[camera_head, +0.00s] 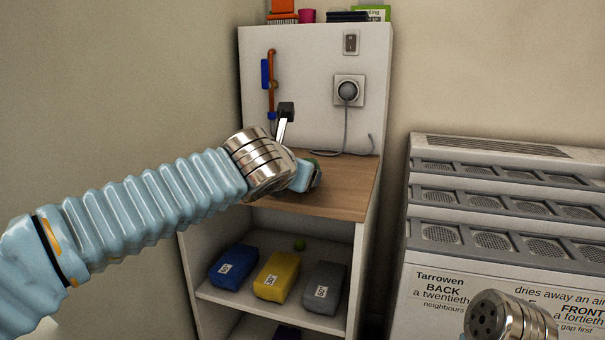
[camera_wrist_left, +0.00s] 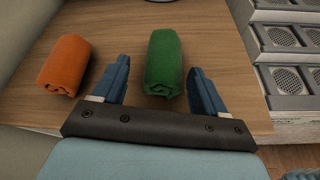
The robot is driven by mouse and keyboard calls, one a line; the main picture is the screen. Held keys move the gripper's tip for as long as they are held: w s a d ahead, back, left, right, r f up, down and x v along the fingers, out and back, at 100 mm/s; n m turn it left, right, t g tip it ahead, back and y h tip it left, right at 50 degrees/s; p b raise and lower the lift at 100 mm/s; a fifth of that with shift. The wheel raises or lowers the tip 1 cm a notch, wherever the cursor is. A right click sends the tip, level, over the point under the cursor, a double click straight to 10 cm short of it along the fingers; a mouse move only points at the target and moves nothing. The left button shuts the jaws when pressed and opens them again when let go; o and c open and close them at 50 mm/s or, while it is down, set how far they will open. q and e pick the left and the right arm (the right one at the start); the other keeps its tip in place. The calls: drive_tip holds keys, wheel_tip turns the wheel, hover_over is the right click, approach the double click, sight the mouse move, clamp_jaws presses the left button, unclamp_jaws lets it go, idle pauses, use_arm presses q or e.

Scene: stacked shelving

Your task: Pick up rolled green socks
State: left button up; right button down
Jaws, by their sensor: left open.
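The rolled green socks (camera_wrist_left: 164,62) lie on the wooden shelf top in the left wrist view, with the near end between my fingers. In the head view only a sliver of green (camera_head: 314,162) shows behind my gripper. My left gripper (camera_wrist_left: 158,70) is open, one finger on each side of the roll, with a gap showing on both sides. In the head view my left gripper (camera_head: 306,177) is over the wooden surface, largely hidden by its wrist. How far the fingers are above the wood is hard to tell.
An orange roll (camera_wrist_left: 65,65) lies left of the green one. The wooden top (camera_head: 335,197) ends at a front edge; blue (camera_head: 233,266), yellow (camera_head: 277,276) and grey (camera_head: 324,287) packs sit below. A white back panel (camera_head: 315,75) stands behind, and vented white units (camera_head: 500,210) stand right.

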use_arm(q)
drive_tip(key=x, duration=0.4)
drive_tip(key=shift+d, duration=0.15)
drive_tip(key=shift+c, duration=0.2)
